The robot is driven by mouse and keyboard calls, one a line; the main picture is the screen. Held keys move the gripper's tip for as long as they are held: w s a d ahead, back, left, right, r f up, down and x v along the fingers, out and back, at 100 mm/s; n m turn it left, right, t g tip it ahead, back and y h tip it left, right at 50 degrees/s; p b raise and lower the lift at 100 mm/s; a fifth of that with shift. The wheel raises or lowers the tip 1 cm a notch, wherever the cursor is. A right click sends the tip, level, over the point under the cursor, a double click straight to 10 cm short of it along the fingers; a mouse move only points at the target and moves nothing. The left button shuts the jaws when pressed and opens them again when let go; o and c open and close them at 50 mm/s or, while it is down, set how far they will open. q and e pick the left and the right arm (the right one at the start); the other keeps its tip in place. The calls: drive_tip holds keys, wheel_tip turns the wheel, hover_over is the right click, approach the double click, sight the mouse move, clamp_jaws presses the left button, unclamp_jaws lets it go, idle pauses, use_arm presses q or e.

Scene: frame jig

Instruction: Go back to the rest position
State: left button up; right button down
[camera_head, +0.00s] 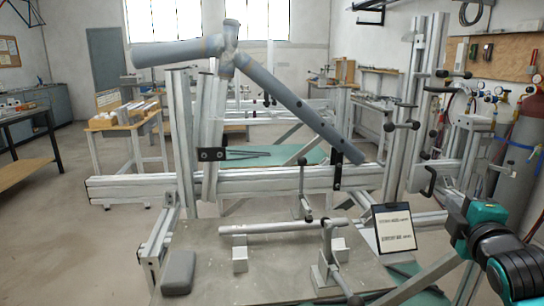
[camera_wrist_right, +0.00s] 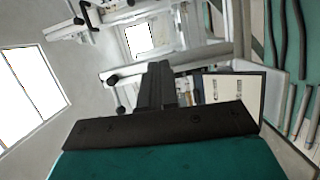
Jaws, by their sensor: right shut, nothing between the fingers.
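My right gripper (camera_head: 457,230) is at the lower right of the head view, to the right of a dark-framed sign. In the right wrist view the black fingers of the same gripper (camera_wrist_right: 160,75) are together, with nothing between them. My left gripper is not in the head view. A grey tube frame (camera_head: 285,95) is held on the metal jig (camera_head: 120,188), with one tube slanting down to the right. My right gripper is apart from the frame.
A light tube (camera_head: 280,227) lies across supports on the bench plate (camera_head: 215,285). A grey block (camera_head: 179,272) lies at its left. The sign (camera_head: 394,229) stands close left of my right gripper. A red gas cylinder (camera_head: 520,150) stands at right. Floor at left is clear.

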drive_tip(key=s+a+f+m+g+y, duration=0.25)
drive_tip(key=a+f, duration=0.25)
drive_tip(key=f, duration=0.5)
drive_tip(key=s+a+f+m+g+y, duration=0.1)
drive_tip(key=s+a+f+m, duration=0.25)
drive_tip(key=f, duration=0.65)
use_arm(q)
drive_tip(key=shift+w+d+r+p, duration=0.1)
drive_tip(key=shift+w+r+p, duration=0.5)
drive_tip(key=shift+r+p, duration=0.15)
use_arm(e)
drive_tip(key=s+a+f+m+g+y, duration=0.2)
drive_tip(key=s+a+f+m, duration=0.4)
drive_tip(key=s+a+f, duration=0.5)
drive_tip(key=s+f+g, duration=0.1)
drive_tip(key=s+f, duration=0.1)
drive_tip(key=s, duration=0.2)
drive_tip(key=shift+s+a+f+y, duration=0.15)
drive_tip(key=shift+s+f+y, duration=0.05)
drive_tip(key=shift+f+y, duration=0.15)
